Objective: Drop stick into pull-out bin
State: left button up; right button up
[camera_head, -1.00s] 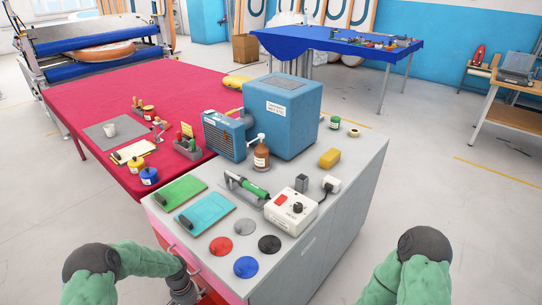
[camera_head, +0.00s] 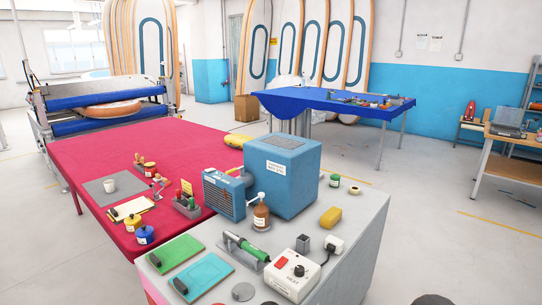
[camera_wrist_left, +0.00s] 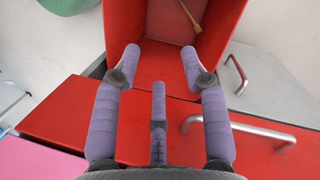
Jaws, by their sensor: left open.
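In the left wrist view, my left gripper (camera_wrist_left: 160,62) is open, with its purple fingers spread over the near part of a red pull-out bin (camera_wrist_left: 226,30). Nothing shows between the fingers. The bin stands out from a red front and its inside is visible from above. A thin brown stick (camera_wrist_left: 190,16) lies inside the bin near the top edge of the picture; its upper end is cut off. In the head view neither gripper, nor the bin, nor the stick shows.
Metal handles (camera_wrist_left: 240,70) stick out beside the bin and on the red front (camera_wrist_left: 70,122). In the head view, the grey cabinet top (camera_head: 350,245) holds a blue machine (camera_head: 290,175), a control box (camera_head: 292,278) and several small tools. A pink table (camera_head: 90,155) stands beyond it.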

pick_arm(q)
notch_tip(320, 180, up, 11)
jog(key=w+a, duration=0.1)
jog(key=w, duration=0.1)
jog(key=shift+r, duration=0.1)
